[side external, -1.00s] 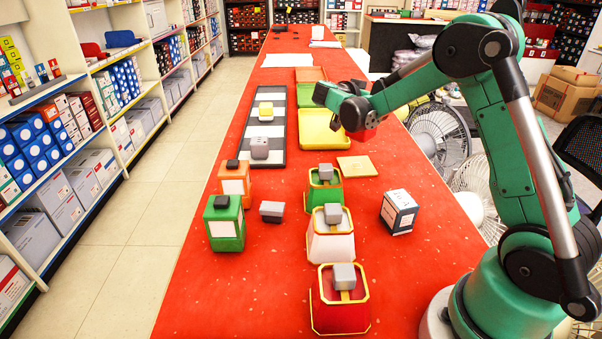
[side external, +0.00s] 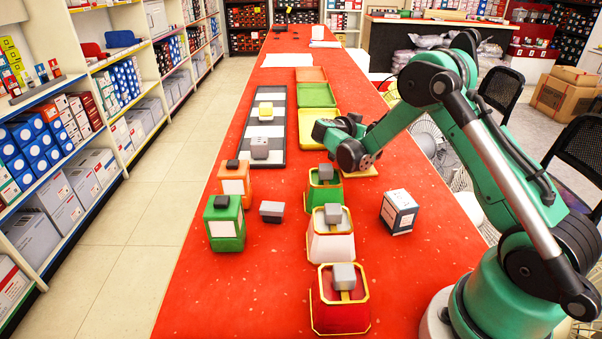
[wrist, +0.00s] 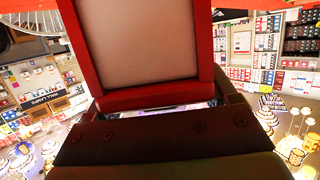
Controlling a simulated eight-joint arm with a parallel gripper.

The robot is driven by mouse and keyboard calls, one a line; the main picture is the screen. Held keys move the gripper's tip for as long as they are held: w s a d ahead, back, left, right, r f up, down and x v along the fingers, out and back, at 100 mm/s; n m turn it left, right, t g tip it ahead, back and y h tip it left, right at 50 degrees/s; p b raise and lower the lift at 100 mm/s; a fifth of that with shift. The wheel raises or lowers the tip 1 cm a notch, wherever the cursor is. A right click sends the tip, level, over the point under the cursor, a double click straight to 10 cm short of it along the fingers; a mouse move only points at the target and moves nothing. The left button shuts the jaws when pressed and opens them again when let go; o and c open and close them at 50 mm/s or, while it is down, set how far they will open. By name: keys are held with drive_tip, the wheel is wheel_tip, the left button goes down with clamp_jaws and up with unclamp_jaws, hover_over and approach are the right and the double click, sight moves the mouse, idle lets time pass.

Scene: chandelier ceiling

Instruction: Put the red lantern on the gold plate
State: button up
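In the wrist view, a red-framed lantern with a pale panel (wrist: 140,40) fills the upper middle, close against the dark gripper body. My gripper (side external: 358,158) appears shut on it, though the fingertips are not clear. I cannot tell whether the lantern touches the plate.
Orange (side external: 235,183) and green (side external: 225,228) box lanterns stand left, a dark box (side external: 398,212) right. A yellow tray (side external: 312,130) and striped board (side external: 277,130) lie behind.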

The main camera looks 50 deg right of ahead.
drive_tip(key=shift+o, duration=0.9)
drive_tip(key=shift+r, duration=0.15)
drive_tip(key=s+a+r+n+t+y, duration=0.1)
drive_tip(key=a+r+n+y, duration=0.1)
drive_tip(key=a, duration=0.3)
drive_tip(key=s+a+r+n+t+y, duration=0.1)
drive_tip(key=s+a+r+n+y, duration=0.1)
drive_tip(key=a+n, duration=0.2)
drive_tip(key=s+a+r+n+t+y, duration=0.1)
drive_tip(key=a+r+n+y, duration=0.1)
drive_tip(key=a, duration=0.6)
drive_tip(key=shift+s+a+n+t+y, duration=0.2)
drive_tip(key=shift+n+t+y, duration=0.1)
drive_tip(key=shift+n+y, duration=0.4)
drive_tip(key=s+a+n+t+y, duration=0.1)
drive_tip(key=s+a+n+y, duration=0.1)
drive_tip(key=a+n, duration=0.1)
drive_tip(key=s+a+n+t+y, duration=0.1)
drive_tip(key=s+a+n+y, duration=0.1)
drive_tip(key=a, duration=0.1)
drive_tip(key=s+a+n+t+y, duration=0.1)
drive_tip(key=s+a+n+y, duration=0.1)
drive_tip(key=a+n+y, duration=0.1)
drive_tip(key=shift+s+a+f+n+t, duration=0.2)
drive_tip(key=shift+s+a+n+t, duration=0.1)
drive_tip(key=shift+s+a, duration=0.1)
